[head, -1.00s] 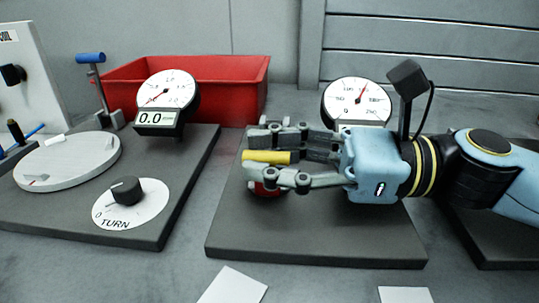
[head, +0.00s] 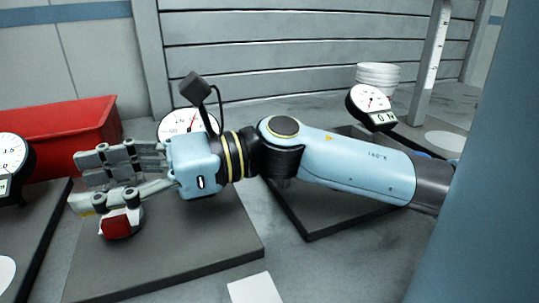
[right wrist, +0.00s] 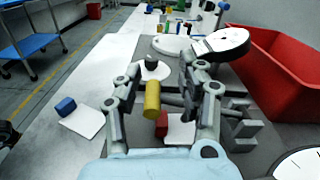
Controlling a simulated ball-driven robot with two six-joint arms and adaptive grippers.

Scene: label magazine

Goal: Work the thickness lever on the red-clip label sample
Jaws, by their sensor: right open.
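The thickness gauge has a round white dial (head: 190,123) on a dark base plate (head: 190,255), partly hidden behind my right gripper. Its yellow lever (head: 86,204) shows beyond my fingers and in the right wrist view (right wrist: 153,98). My right gripper (head: 108,180) is open, with its fingers on either side of the yellow lever; I cannot tell whether they touch it. The red clip (head: 117,226) is just below the lower finger. In the right wrist view the red clip (right wrist: 162,124) is against its white label (right wrist: 182,132). My left gripper is out of view.
A red bin (head: 70,135) stands behind to the left. Another gauge (head: 370,102) stands on a dark plate at right. A white card (head: 255,289) lies in front. A blue clip (right wrist: 65,105) on a white card lies at left in the right wrist view.

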